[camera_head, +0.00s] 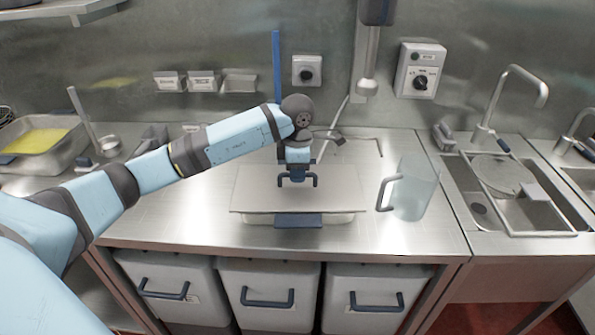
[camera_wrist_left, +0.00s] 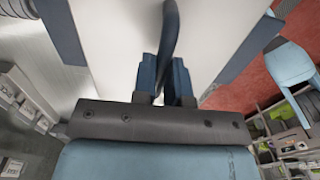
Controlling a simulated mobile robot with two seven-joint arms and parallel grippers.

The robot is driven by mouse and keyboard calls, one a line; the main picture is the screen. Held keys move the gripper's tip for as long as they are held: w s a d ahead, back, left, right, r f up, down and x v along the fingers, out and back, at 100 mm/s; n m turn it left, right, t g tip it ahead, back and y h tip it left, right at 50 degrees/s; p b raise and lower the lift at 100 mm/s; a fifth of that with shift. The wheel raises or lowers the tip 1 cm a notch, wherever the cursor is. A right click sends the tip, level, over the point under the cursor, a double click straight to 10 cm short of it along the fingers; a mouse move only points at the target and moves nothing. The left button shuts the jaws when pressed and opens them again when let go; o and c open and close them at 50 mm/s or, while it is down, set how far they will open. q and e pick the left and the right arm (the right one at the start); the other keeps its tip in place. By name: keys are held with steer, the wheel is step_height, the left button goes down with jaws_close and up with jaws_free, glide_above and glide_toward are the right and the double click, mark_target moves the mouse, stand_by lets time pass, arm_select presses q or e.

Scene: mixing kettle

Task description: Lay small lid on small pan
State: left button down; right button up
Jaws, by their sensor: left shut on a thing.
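The small lid (camera_head: 255,199) is a flat grey rectangular plate with a dark blue bar handle on top. It lies level over the small pan (camera_head: 340,218), a shallow pan on the counter with a blue grip showing at its front. The lid covers most of the pan; I cannot tell whether it touches the rim all round. My left gripper (camera_head: 297,173) is above the lid, shut on its handle. In the left wrist view, the two blue fingers (camera_wrist_left: 168,82) close around the dark handle bar, over the pale lid (camera_wrist_left: 115,45). My right gripper is not in view.
A clear jug (camera_head: 416,190) stands right of the pan. A sink (camera_head: 505,185) is farther right. A tray of yellow food (camera_head: 40,140) is at the far left. The steel counter (camera_head: 180,215) is clear left of the pan. Bins (camera_head: 265,285) stand below.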

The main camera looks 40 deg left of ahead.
arm_select(q)
steer(key=c, duration=0.6)
jaws_free()
steer(key=shift+r+p, duration=1.95)
steer(key=shift+r, duration=1.55)
steer(key=shift+d, duration=0.1)
